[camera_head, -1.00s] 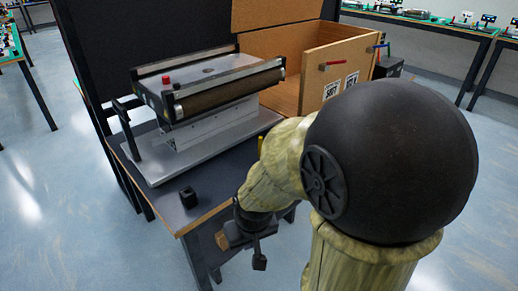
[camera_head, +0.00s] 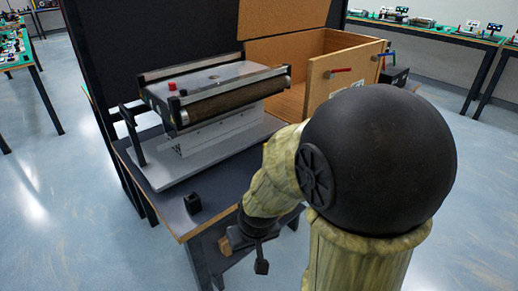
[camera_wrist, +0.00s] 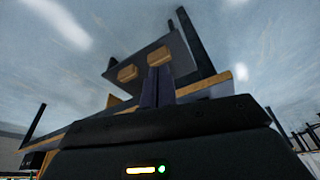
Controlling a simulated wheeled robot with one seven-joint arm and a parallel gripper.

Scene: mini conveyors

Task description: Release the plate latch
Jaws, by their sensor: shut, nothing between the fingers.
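The mini conveyor (camera_head: 218,85) stands on a grey metal base plate (camera_head: 172,168) on the dark table. A black upright bracket or lever (camera_head: 138,140) rises from the plate's left end; I cannot tell whether it is the plate latch. No latch is clearly visible. My gripper (camera_head: 262,266) hangs low beside the table's front right corner, apart from the conveyor and plate.
An open wooden cabinet (camera_head: 318,85) with red and blue handles stands behind the conveyor's right end. A black panel (camera_head: 160,40) backs the table. Open floor (camera_head: 80,200) lies to the left.

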